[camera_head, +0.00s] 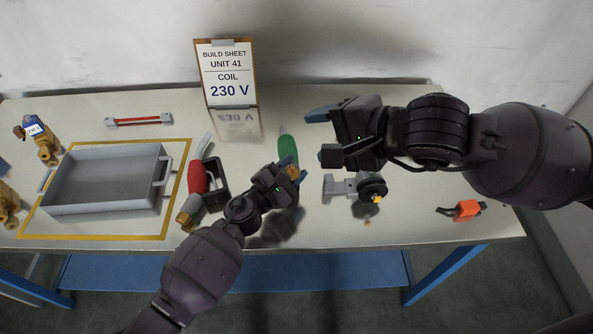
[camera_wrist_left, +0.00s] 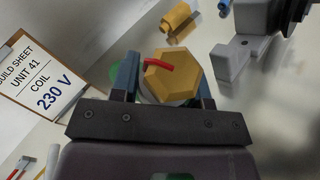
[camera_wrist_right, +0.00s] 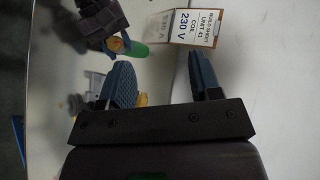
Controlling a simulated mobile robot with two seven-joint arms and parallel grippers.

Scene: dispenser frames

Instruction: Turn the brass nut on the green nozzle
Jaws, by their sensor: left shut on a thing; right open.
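The green nozzle (camera_head: 287,147) is on the table right of the build sheet, partly hidden by my left gripper. The brass nut (camera_head: 293,172) is at its near end. My left gripper (camera_head: 290,175) is shut on the nut. In the left wrist view the hexagonal nut (camera_wrist_left: 185,85), with a red mark across its face, sits between the blue fingers; a little green shows behind the left finger. My right gripper (camera_head: 322,135) is open and empty, to the right of the nozzle. In the right wrist view, the nut (camera_wrist_right: 117,44) and green nozzle (camera_wrist_right: 136,51) show beyond its fingers.
A grey bracket with a black round part (camera_head: 371,187) stands below my right gripper. A red-handled tool (camera_head: 197,178) and a grey tray (camera_head: 105,205) are at left. The build sheet (camera_head: 226,75) stands at the back. An orange part (camera_head: 466,209) lies at right.

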